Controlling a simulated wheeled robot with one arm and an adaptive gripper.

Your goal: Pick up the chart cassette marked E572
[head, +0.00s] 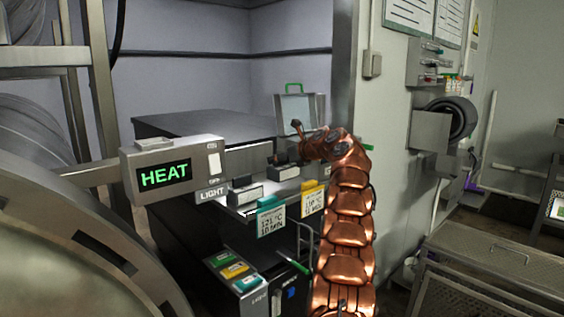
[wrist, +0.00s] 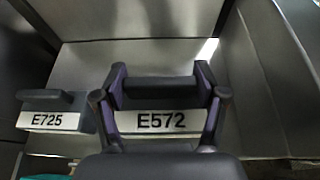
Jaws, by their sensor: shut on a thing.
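The chart cassette marked E572 (wrist: 161,121) has a white label and a dark handle bar. It is centred in the wrist view. My gripper (wrist: 160,86) has one finger at each end of that handle and is shut on it. In the head view the E572 cassette (head: 283,173) appears to be the right one of two on a metal shelf, under the end of my copper arm. The fingers are hard to make out there. I cannot tell whether the cassette still touches the shelf.
A cassette marked E725 (wrist: 55,121) stands just left, also in the head view (head: 246,193). Teal (head: 270,218) and yellow (head: 313,198) tags hang at the shelf front. A HEAT display box (head: 172,172) stands left. A grey wall panel (head: 382,110) rises right.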

